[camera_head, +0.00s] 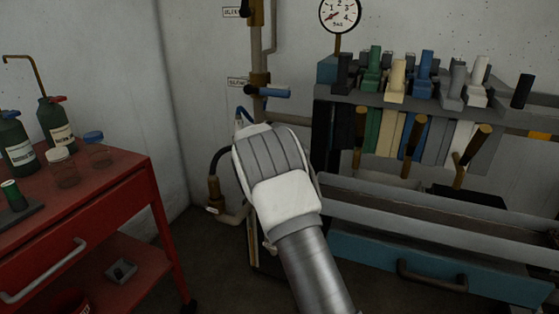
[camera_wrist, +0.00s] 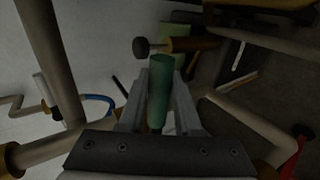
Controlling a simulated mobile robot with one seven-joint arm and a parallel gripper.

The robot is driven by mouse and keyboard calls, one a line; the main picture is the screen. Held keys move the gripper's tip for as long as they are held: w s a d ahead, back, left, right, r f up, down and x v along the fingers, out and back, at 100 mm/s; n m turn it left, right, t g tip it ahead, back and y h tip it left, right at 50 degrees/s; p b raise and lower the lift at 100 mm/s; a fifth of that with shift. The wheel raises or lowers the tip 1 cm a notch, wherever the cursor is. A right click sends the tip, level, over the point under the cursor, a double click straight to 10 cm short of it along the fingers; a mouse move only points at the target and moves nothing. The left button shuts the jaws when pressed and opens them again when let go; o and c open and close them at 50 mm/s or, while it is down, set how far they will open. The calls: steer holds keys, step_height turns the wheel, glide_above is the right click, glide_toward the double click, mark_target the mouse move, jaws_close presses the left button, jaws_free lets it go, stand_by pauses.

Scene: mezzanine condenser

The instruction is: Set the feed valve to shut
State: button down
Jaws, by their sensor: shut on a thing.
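In the wrist view, my gripper (camera_wrist: 160,92) is shut on a green handle (camera_wrist: 161,75), one finger on each side of it. The handle looks like a valve lever, but no label on it can be read. A brass fitting with a dark round end (camera_wrist: 180,45) lies just beyond it. In the head view, my white wrist hides the fingers and the green handle. A vertical pipe (camera_head: 257,55) behind carries a valve with a blue lever (camera_head: 270,92), pointing right. Small label plates (camera_head: 238,82) beside it are too blurred to read.
A red cart (camera_head: 85,225) with bottles and jars stands at left. At right are a rack of coloured clamps (camera_head: 420,90) and a blue drawer (camera_head: 440,262). A pressure gauge (camera_head: 340,14) is above. Pipes (camera_wrist: 50,60) run close to my gripper.

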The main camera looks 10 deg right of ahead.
steer(key=shift+a+f, duration=0.1)
steer(key=c, duration=0.6)
jaws_free()
steer(key=p+v, duration=0.2)
steer(key=v, duration=1.5)
steer(key=shift+s, duration=0.15)
steer(key=shift+a, duration=0.1)
